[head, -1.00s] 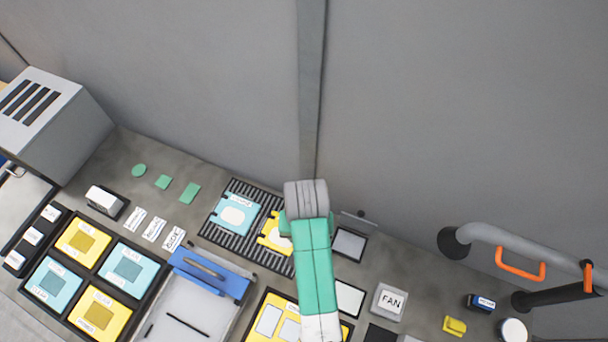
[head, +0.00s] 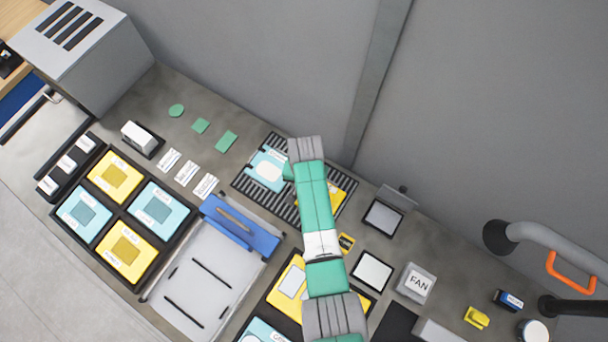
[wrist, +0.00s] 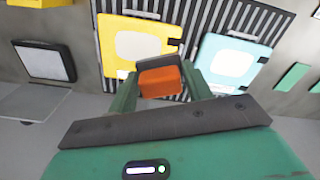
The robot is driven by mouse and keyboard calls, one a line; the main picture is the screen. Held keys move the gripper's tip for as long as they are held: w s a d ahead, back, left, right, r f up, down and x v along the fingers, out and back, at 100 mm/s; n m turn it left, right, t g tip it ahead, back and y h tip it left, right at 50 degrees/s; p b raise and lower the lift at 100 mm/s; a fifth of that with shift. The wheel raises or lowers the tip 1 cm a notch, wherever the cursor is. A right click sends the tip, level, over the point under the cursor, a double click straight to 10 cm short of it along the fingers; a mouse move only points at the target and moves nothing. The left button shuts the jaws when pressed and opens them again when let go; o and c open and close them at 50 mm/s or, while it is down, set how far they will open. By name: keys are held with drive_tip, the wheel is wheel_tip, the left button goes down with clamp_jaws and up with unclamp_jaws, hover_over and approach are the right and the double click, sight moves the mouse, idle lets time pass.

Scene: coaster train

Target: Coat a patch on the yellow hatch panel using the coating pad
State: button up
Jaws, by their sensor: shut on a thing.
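The yellow hatch panel (wrist: 112,72) lies on a dark slatted rack (wrist: 185,32), with a whitish patch (wrist: 138,45) in its middle. In the head view the yellow panel (head: 337,200) is partly hidden by my arm. My gripper (wrist: 160,84) is shut on the coating pad (wrist: 160,82), an orange block with a dark grey edge. The pad is in front of the lower right part of the yellow panel in the wrist view; I cannot tell whether it touches. In the head view the fingers and pad are hidden by my arm.
A teal panel (wrist: 215,72) with a white patch lies beside the yellow one on the rack. A dark-framed tray (head: 383,217) is to the right, and a blue-clipped board (head: 240,225) to the left. A grey wall stands behind the rack.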

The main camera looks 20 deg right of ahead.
wheel_tip(320, 180, down, 7)
drive_tip(key=b, duration=0.5)
drive_tip(key=shift+r+b, duration=0.15)
drive_tip(key=shift+b, duration=0.25)
drive_tip(key=shift+s+d+p, duration=0.9)
drive_tip(key=shift+s+p, duration=0.1)
drive_tip(key=shift+c, duration=0.3)
drive_tip(key=shift+s+d+p, duration=1.05)
drive_tip(key=shift+s+d, duration=0.75)
drive_tip(key=shift+s, duration=0.15)
drive_tip(key=shift+w+f+b, duration=0.1)
drive_tip(key=shift+f+b, duration=0.15)
drive_tip(key=shift+b, duration=0.15)
drive_tip(key=shift+w+a+b, duration=1.55)
drive_tip(key=shift+w+a, duration=0.9)
drive_tip(key=shift+w, duration=0.15)
drive_tip(key=r+p, duration=0.1)
drive_tip(key=r, duration=0.1)
drive_tip(key=r+p, duration=0.1)
drive_tip(key=shift+w+a+r+p, duration=0.25)
drive_tip(key=shift+w+r+p, duration=0.05)
drive_tip(key=shift+r, duration=0.05)
wheel_tip(320, 180, up, 4)
drive_tip(key=p, duration=0.4)
drive_tip(key=shift+r, duration=0.25)
